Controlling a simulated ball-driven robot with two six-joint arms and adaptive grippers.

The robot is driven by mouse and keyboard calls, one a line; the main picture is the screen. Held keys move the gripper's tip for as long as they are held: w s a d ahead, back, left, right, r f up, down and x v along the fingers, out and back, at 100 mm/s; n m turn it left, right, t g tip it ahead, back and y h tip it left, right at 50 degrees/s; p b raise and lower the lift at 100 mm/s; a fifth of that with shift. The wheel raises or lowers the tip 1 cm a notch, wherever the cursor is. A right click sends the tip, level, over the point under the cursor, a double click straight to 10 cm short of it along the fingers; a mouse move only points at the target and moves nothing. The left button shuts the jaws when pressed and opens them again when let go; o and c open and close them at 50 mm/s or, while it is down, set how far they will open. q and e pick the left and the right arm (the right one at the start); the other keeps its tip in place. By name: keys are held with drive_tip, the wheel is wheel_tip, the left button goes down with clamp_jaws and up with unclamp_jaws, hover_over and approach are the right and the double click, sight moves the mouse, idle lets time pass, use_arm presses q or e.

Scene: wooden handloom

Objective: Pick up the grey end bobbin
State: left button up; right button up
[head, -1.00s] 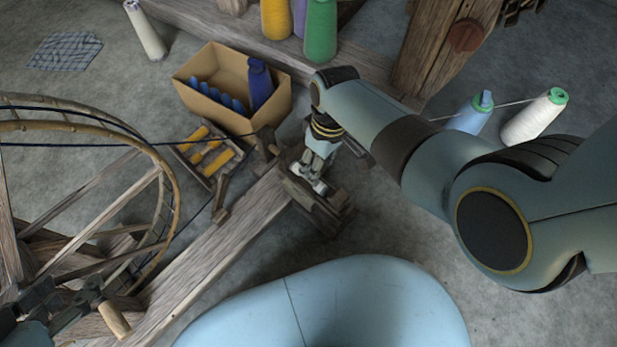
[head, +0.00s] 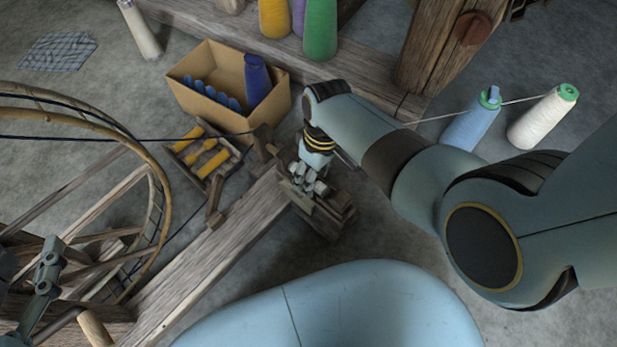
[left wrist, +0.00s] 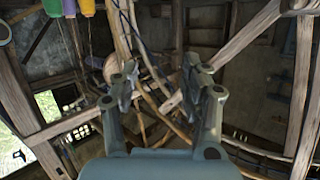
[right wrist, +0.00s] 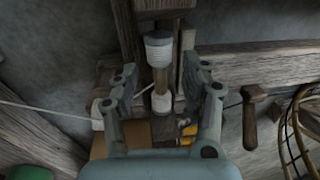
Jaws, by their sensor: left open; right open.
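In the right wrist view, a bobbin-like piece stands between the open fingers (right wrist: 160,74). It has a light grey ribbed part (right wrist: 158,47), a wooden shaft and a pale lower part (right wrist: 162,103). I see a gap between it and each finger. In the head view the gripper hides most of that piece. My left gripper (head: 50,262) is open and empty by the spinning wheel at the left; its open fingers (left wrist: 157,80) also show in the left wrist view.
A large wooden wheel (head: 160,195) fills the left side. A cardboard box (head: 208,109) with blue bobbins and a rack of yellow bobbins (head: 207,158) stand behind the bench (head: 235,222). Blue (head: 470,128) and white (head: 540,120) cones stand right. Dark cords run from the wheel.

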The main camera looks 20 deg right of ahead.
use_arm(q)
drive_tip(key=w+r, duration=0.1)
drive_tip(key=r+t, duration=0.1)
drive_tip(key=w+r+t, duration=0.1)
drive_tip(key=r, duration=0.1)
drive_tip(key=shift+w+d, duration=0.2)
drive_tip(key=shift+w, duration=0.15)
use_arm(e)
drive_tip(key=shift+a+f, duration=0.1)
drive_tip(key=shift+f, duration=0.35)
drive_tip(key=shift+c, duration=0.2)
drive_tip(key=c, duration=0.8)
